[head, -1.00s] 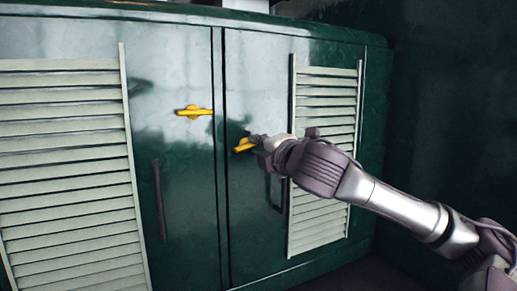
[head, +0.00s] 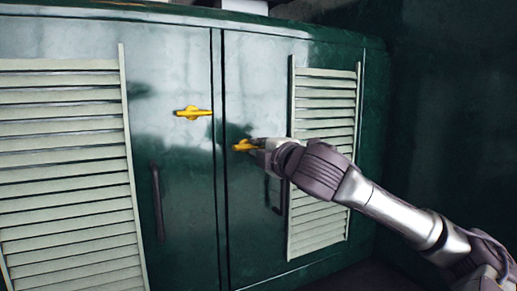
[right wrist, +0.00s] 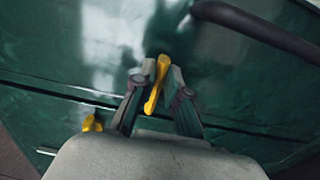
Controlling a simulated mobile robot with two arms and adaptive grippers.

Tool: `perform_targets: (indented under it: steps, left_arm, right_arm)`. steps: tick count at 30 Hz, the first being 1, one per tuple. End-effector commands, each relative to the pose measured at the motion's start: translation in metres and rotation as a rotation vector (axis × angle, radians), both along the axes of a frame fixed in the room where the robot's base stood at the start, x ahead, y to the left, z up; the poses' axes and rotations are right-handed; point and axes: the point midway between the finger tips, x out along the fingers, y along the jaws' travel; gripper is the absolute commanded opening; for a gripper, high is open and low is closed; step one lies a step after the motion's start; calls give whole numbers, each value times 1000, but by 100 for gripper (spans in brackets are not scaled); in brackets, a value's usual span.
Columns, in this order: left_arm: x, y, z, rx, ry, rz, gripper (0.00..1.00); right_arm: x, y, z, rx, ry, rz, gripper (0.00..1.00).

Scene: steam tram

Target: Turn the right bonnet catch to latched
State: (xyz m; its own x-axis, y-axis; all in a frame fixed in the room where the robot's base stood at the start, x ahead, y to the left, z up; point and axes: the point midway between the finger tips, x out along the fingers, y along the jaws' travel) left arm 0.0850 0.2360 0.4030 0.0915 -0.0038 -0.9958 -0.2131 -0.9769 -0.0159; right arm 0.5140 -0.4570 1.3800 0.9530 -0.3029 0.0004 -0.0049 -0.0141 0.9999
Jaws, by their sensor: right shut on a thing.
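The right bonnet catch (head: 242,146) is a yellow lever on the right green door, just right of the gap between the doors. It lies about level in the head view. My right gripper (head: 257,146) is shut on it at its right part. In the right wrist view the catch (right wrist: 156,84) sits between the two fingers of my right gripper (right wrist: 156,82). The left catch (head: 194,112) is a yellow lever on the left door, level and higher up. It also shows in the right wrist view (right wrist: 91,123). My left gripper is not in view.
A dark handle (head: 158,200) stands on the left door. The right door's handle (head: 273,195) is partly behind my arm. Pale louvres (head: 320,225) cover part of each door. Dark open room lies right of the cabinet.

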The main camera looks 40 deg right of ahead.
Motion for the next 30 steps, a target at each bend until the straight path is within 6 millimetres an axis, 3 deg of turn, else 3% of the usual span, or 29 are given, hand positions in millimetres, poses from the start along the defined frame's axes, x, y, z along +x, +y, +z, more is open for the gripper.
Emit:
perform_targets:
  steps: [1,6,19,30]
  left_arm:
    - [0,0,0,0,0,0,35]
    - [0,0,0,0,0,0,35]
    - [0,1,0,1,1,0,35]
    - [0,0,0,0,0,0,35]
  right_arm:
    - [0,0,0,3,-1,-1,15]
    - [0,0,0,2,-1,0,39]
    - [-5,2,2,-9,-2,0,39]
    - [-40,12,3,-10,-4,-1,39]
